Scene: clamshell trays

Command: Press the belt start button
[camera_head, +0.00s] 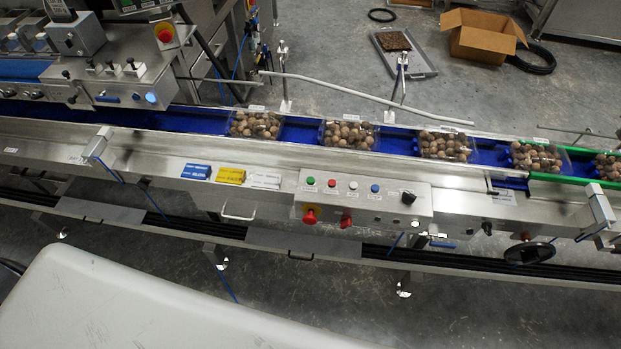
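The control panel (385,209) sits on the front of the steel conveyor frame, just right of the middle. Its top row holds a green button (310,181), a red button (332,183), a white button (353,185) and a blue button (375,188), with a black knob (408,198) at the right. Below are a red mushroom button (310,215) and another red control (346,221). Their labels are too small to read. The blue belt (396,145) carries several clear trays of brown round items (254,125). Neither of my grippers is in view.
Blue, yellow (230,175) and white packs lie on the frame left of the panel. A black handwheel (529,253) sits at lower right. A machine with another red button (165,33) stands upper left. A cardboard box (485,37) is on the floor behind. Nothing covers the panel.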

